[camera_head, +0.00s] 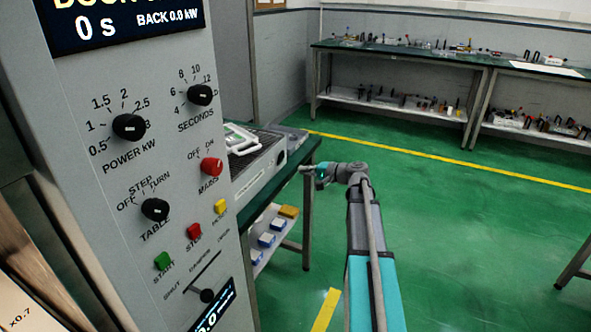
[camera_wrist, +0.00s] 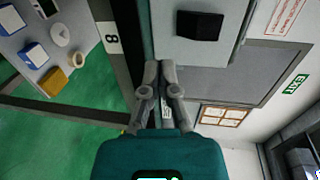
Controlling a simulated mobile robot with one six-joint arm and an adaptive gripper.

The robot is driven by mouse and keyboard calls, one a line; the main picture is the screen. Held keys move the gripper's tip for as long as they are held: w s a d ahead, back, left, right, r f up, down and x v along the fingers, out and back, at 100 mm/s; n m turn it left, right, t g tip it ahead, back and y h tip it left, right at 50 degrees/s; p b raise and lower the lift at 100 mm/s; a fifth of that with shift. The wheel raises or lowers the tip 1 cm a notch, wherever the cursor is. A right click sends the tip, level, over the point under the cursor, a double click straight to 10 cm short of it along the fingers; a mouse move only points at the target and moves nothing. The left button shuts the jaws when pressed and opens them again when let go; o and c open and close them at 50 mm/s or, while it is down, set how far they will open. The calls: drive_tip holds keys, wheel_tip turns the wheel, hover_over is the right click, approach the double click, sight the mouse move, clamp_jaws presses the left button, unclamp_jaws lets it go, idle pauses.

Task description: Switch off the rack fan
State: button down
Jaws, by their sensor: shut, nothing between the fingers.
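My gripper (camera_head: 307,170) is shut and empty, at the end of my outstretched arm, to the right of the grey control panel. In the wrist view its fingertips (camera_wrist: 160,68) are together, pointing at a dark edge beside a pale box. A black rectangular part (camera_wrist: 199,25) sits on that box's pale face, ahead and to the right of the fingertips. It looks like a rocker switch, but I cannot read a label or tell its position. Nothing in the head view is legibly marked as a rack fan.
The grey control panel (camera_head: 150,175) with knobs and buttons stands close at left. Behind it, a vented instrument (camera_head: 262,165) sits on a green-topped table. Blue-and-white boxes (camera_head: 266,240) are on its lower shelf. Green floor on the right is open; benches (camera_head: 440,60) stand at the back.

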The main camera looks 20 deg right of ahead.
drive_tip(key=s+d+f+b, duration=0.1)
drive_tip(key=s+d, duration=0.4)
drive_tip(key=s, duration=0.1)
drive_tip(key=shift+s+f, duration=0.2)
drive_tip(key=shift+f, duration=0.2)
drive_tip(key=shift+s+d, duration=0.1)
idle(0.3)
